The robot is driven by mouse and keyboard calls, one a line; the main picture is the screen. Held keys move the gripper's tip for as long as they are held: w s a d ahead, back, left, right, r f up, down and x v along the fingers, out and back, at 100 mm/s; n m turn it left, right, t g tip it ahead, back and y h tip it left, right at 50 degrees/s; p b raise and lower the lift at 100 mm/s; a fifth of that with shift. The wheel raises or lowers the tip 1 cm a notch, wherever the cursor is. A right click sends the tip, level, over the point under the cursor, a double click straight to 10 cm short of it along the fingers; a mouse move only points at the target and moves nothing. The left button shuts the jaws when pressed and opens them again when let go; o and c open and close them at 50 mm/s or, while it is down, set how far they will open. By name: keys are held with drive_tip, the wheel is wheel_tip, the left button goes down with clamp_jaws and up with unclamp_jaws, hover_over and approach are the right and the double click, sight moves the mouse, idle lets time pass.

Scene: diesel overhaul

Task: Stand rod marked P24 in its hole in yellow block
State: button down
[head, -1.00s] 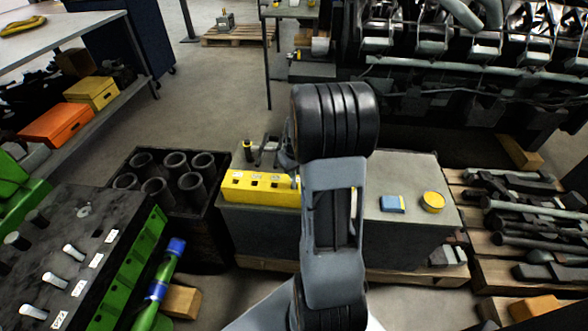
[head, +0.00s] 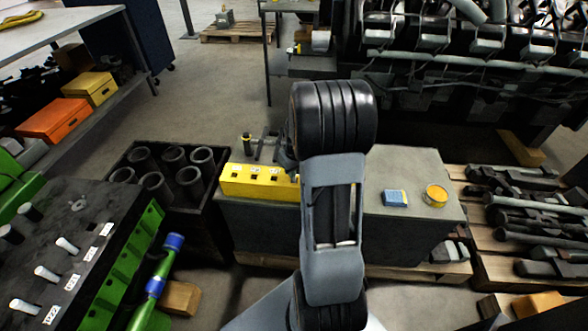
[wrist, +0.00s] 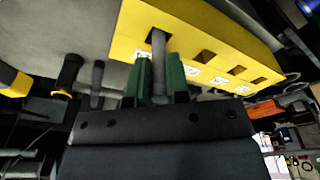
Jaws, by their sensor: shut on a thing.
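The yellow block (head: 240,186) lies on the near left part of the grey bench top, with square holes in its top. Its right end is hidden behind my arm in the head view. In the wrist view the yellow block (wrist: 195,35) fills the top, with white labels beside its holes. My gripper (wrist: 160,82) has green fingers shut on a grey rod (wrist: 159,62). The rod's far end is at the block's leftmost hole in that view; I cannot tell how deep it sits. The rod's mark is not readable. My gripper is mostly hidden in the head view.
A dark stand (head: 105,232) with several pale-topped rods and labels is at left. A crate of grey cylinders (head: 205,218) stands beside the bench. A blue box (head: 395,198) and a yellow tin (head: 436,195) lie on the bench's right.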

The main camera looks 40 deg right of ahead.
drive_tip(key=c, duration=1)
unclamp_jaws()
drive_tip(key=r, duration=0.4)
drive_tip(key=s+r+p, duration=0.1)
drive_tip(key=r, duration=0.4)
drive_tip(key=s+r+p, duration=0.1)
drive_tip(key=r, duration=0.3)
drive_tip(key=shift+s+a+r, duration=0.1)
drive_tip(key=shift+a+r, duration=0.05)
drive_tip(key=shift+r, duration=0.15)
